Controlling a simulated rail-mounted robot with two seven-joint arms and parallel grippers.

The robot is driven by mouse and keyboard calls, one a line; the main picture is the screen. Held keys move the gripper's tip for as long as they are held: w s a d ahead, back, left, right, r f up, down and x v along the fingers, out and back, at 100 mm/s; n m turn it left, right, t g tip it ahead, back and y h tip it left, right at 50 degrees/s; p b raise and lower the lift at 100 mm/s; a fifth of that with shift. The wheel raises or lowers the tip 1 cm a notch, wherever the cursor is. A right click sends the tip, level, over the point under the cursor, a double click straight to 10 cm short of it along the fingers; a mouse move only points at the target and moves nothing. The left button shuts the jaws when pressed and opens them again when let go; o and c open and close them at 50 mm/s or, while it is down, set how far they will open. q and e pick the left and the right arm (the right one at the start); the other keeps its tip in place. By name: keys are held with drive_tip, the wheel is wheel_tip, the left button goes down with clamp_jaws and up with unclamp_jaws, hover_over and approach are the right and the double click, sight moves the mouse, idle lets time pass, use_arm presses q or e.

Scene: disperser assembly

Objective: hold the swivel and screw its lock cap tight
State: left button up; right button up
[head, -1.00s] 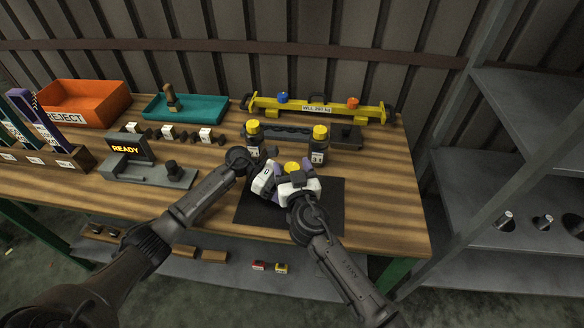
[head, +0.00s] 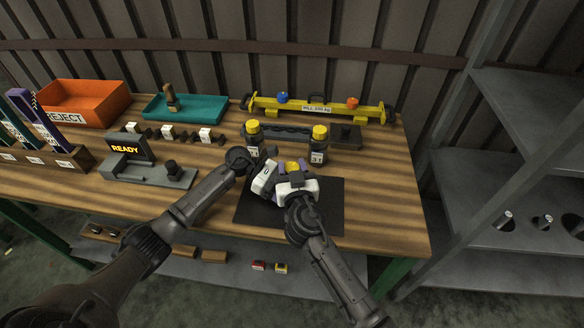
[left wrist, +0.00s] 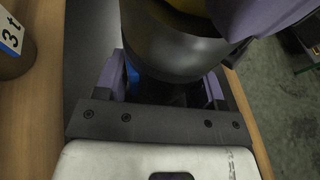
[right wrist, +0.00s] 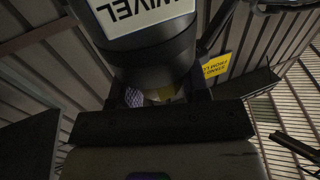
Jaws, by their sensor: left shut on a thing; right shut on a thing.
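The swivel is a dark cylinder held above the black mat (head: 325,215). Its body (left wrist: 170,45) fills the upper middle of the left wrist view. In the right wrist view its white label (right wrist: 140,15) reads upside down, partly cut off. My left gripper (head: 274,178) is shut on the swivel body, purple fingers on both sides. The yellow lock cap (head: 292,167) shows at the top of the swivel in the head view. My right gripper (head: 293,172) is shut on the cap, its purple fingers beside it. The thread is hidden.
A yellow lifting beam (head: 320,108) lies at the back. A grey fixture (head: 150,172) with a READY display (head: 126,149) is left. The table's right front is clear.

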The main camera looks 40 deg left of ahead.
drive_tip(key=shift+s+m+t+h, duration=0.1)
drive_tip(key=shift+m+t+h, duration=0.3)
drive_tip(key=o, duration=0.9)
drive_tip(key=shift+v, duration=6)
